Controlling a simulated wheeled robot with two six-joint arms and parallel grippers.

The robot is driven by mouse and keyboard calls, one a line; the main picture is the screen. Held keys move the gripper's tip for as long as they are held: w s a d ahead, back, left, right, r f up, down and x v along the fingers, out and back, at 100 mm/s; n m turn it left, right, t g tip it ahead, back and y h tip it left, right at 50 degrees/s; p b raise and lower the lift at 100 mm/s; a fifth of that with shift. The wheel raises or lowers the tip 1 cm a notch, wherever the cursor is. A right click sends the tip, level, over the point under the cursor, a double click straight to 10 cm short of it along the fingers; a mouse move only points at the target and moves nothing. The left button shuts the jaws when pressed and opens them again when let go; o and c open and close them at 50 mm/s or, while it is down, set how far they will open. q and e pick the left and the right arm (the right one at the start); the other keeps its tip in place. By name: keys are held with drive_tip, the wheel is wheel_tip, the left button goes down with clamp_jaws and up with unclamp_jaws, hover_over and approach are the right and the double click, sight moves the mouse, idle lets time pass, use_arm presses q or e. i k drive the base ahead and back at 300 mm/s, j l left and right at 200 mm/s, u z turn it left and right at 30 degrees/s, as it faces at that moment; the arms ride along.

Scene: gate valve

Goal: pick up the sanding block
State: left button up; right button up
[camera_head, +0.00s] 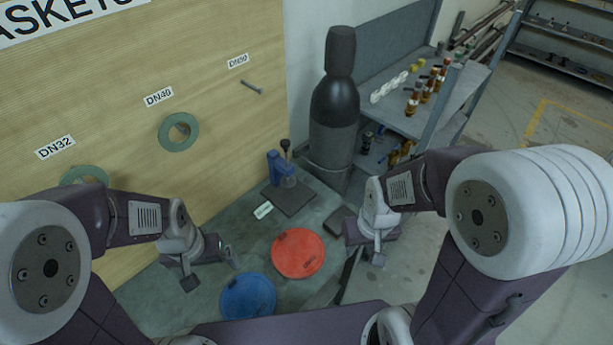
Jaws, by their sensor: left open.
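A dark, flat block (334,222), which may be the sanding block, lies near the right edge of the grey-green bench top, partly covered by my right arm. I cannot make out its surface clearly. My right gripper (366,252) hangs just right of it, near the bench edge, apart from it as far as I can tell; its jaws are unclear. My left gripper (211,271) is open and empty over the left part of the bench, left of the two round discs.
A red disc (298,254) and a blue disc (248,297) lie on the bench (215,307). A blue fixture (274,166) with a dark base and a white label (263,210) stand behind. A wooden gasket board (225,105), dark cylinder (333,115) and shelf unit (400,118) bound the area.

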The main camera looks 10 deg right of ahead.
sight(332, 225)
drive_tip(key=k+z, duration=0.1)
drive_tip(key=z, duration=0.6)
drive_tip(key=u, duration=2.1)
drive_tip(key=z, duration=2.1)
drive_tip(key=i+l+u, duration=0.1)
drive_tip(key=i+u, duration=0.25)
drive_tip(key=i+l+u, duration=0.15)
drive_tip(key=u, duration=0.25)
